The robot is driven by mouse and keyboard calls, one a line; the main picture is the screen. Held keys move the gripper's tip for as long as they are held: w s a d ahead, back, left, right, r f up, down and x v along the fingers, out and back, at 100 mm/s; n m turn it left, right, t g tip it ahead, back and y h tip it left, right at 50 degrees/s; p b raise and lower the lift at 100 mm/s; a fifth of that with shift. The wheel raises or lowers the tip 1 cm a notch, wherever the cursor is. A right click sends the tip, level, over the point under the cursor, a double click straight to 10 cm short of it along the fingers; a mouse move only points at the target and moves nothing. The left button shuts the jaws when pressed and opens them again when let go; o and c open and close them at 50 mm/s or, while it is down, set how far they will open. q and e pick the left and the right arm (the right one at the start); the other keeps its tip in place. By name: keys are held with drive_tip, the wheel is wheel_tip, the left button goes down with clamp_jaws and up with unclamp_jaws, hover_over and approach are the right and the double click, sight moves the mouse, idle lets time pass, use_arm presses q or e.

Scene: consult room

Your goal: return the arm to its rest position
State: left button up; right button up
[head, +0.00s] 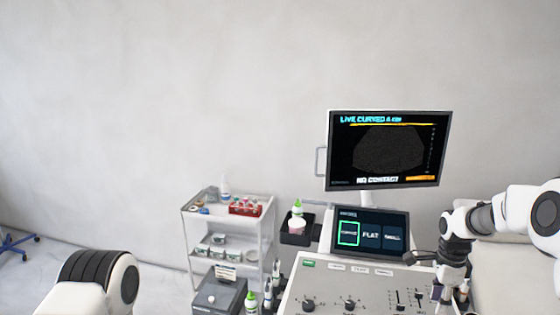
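My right arm (488,217) comes in from the right edge, and its wrist bends down at the right side of the ultrasound console (385,293). My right gripper (450,290) points down beside the console's right edge. It is small and partly lost against dark parts there, so I cannot tell if it is open or holds anything. Of my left arm, only a rounded white and black link (100,280) shows at the lower left. My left gripper is out of the picture.
A monitor (385,150) reads "NO CONTACT" above a touch screen (370,233). A white shelf cart (268,225) with bottles and a red rack (245,207) stands left of the console. A grey box (219,295) and green-capped bottles stand nearby. Floor (150,260) shows left of the cart.

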drive_tip(key=s+a+f+n+g+b, duration=0.2)
drive_tip(key=s+a+f+b, duration=0.25)
drive_tip(key=s+f, duration=0.85)
drive_tip(key=s+a+f+n+g+b, duration=0.35)
drive_tip(key=s+a+f, duration=0.45)
drive_tip(key=f, duration=1)
use_arm(q)
wheel_tip(320, 180, down, 11)
drive_tip(key=w+b, duration=0.1)
drive_tip(key=b, duration=0.1)
use_arm(e)
drive_tip(key=s+f+n+t, duration=0.1)
drive_tip(key=s+n+t, duration=0.2)
drive_tip(key=s+n, duration=0.4)
drive_tip(key=s+a+f+n+t, duration=0.1)
drive_tip(key=s+n+t, duration=0.2)
drive_tip(key=s+n, duration=0.4)
drive_tip(key=shift+s+f+n, duration=0.25)
drive_tip(key=shift+n, duration=0.1)
use_arm(q)
drive_tip(key=shift+r, duration=0.1)
use_arm(e)
drive_tip(key=shift+s+a, duration=0.1)
drive_tip(key=shift+a, duration=0.05)
